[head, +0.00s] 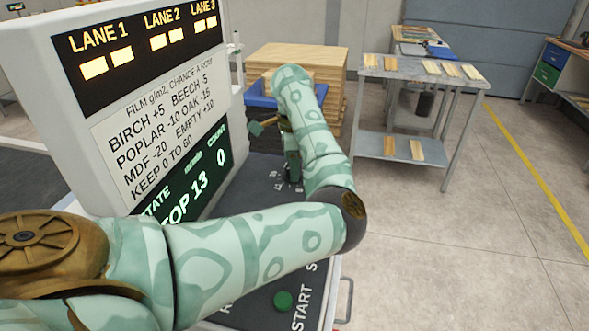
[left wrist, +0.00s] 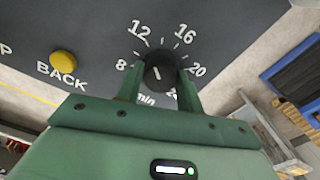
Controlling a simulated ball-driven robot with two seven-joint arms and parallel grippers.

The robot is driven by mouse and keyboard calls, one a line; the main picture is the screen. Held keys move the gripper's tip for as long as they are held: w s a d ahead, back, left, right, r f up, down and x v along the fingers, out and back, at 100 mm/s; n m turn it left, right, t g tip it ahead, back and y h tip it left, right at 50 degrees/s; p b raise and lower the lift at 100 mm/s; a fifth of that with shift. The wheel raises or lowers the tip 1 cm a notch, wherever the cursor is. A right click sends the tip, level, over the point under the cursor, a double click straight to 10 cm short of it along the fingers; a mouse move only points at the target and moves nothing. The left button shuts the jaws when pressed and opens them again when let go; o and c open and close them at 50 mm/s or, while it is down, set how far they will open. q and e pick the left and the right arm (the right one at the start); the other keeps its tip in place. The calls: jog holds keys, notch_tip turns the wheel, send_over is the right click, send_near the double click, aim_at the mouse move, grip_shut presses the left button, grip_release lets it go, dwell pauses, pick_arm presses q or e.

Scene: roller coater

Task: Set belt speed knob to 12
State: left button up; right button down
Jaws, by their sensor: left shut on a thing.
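The belt speed knob (left wrist: 158,72) is dark and round, with a short white mark, in the left wrist view. Printed numbers 8, 12, 16 and 20 ring it; the mark appears to point between 12 and 16, nearer 12. My left gripper (left wrist: 160,84) is shut on the knob, one finger on each side. In the head view my left gripper (head: 292,168) reaches down to the panel and the knob is hidden. The display (head: 188,185) reads 13 beside a partly covered word ending in "TOP", and a count of 0. My right gripper is not in view.
A yellow BACK button (left wrist: 63,62) sits left of the knob in the wrist view. A green START button (head: 283,300) is near the panel's front. The upright console (head: 140,110) stands close to my left arm. A grey table (head: 425,70) stands farther back.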

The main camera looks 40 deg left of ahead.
pick_arm(q)
jog(key=shift+n+b, duration=0.35)
jog(key=shift+n, duration=0.45)
jog(key=o, duration=1)
notch_tip(320, 180, up, 16)
jog(key=p, duration=0.4)
jog(key=shift+r, duration=0.2)
jog(key=shift+f, duration=0.1)
